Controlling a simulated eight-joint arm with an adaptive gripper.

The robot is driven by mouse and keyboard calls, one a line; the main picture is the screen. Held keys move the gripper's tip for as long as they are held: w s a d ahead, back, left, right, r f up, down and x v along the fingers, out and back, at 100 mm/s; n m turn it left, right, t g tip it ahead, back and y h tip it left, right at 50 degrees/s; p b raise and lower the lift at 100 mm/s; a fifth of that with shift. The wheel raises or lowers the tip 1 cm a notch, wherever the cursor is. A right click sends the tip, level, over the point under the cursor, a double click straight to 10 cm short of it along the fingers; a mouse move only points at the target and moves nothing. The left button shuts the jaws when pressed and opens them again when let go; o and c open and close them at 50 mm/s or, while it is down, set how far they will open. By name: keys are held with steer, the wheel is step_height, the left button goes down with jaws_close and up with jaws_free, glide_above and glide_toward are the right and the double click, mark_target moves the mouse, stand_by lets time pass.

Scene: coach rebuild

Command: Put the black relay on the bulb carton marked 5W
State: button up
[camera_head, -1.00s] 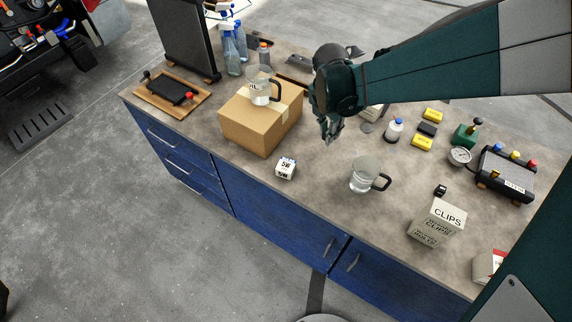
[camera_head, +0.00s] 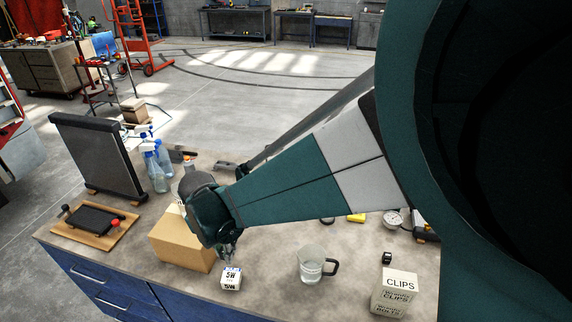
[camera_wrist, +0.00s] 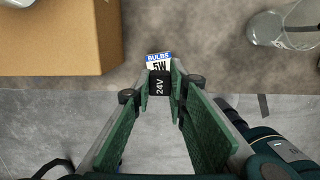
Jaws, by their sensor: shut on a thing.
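The black relay (camera_wrist: 159,84), marked 24V, is held between the fingertips of my gripper (camera_wrist: 162,76) in the wrist view. The small white and blue bulb carton (camera_wrist: 159,62) marked 5W appears just beyond the relay, partly covered by it. In the head view the carton (camera_head: 231,279) stands upright on the bench, and my gripper (camera_head: 228,257) points down just above and behind it. The relay cannot be made out in the head view. I cannot tell whether it touches the carton.
A cardboard box (camera_head: 181,243) stands left of the carton. A glass jug (camera_head: 312,264) stands to the right. A clips carton (camera_head: 395,291) and a small black item (camera_head: 387,258) are farther right. The bench's front edge is close to the carton.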

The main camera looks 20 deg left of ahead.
steer(key=shift+f, duration=0.1)
glide_above(232, 273)
steer(key=shift+s+f, duration=0.2)
steer(key=shift+f, duration=1.2)
steer(key=shift+s+f, duration=0.2)
steer(key=shift+f, duration=1.2)
steer(key=shift+f, duration=0.15)
steer(key=shift+f, duration=1.95)
steer(key=shift+f, duration=0.2)
steer(key=o, duration=0.8)
steer(key=shift+r, duration=0.25)
step_height(232, 273, up, 12)
steer(key=s, duration=0.1)
steer(key=shift+s, duration=0.4)
